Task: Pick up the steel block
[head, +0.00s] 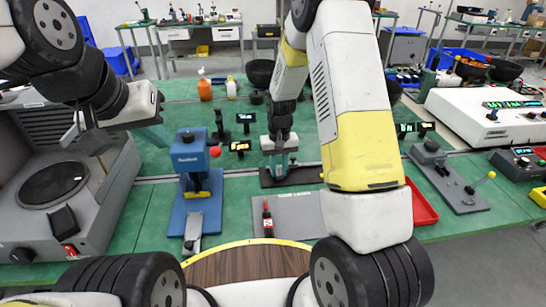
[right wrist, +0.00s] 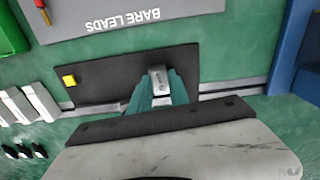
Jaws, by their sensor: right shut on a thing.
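The steel block (right wrist: 158,78) is a small grey metal piece between the teal fingertips of my right gripper (right wrist: 158,92) in the right wrist view. The gripper is shut on it, over a black mat (right wrist: 108,80). I cannot tell whether the block touches the mat. In the head view my right gripper (head: 280,158) points down at the same mat (head: 311,176), and the block cannot be made out. My left gripper (head: 125,138) hangs at the left near the grey machine, seen side-on, and its opening is unclear.
A blue press (head: 190,160) with a red knob stands left of the mat. A grey "BARE LEADS" mat (right wrist: 100,12) lies beside the black one, with a red-handled tool (head: 267,218) on it. A yellow piece (right wrist: 69,80) sits on the black mat. A red tray (head: 422,208) is at right.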

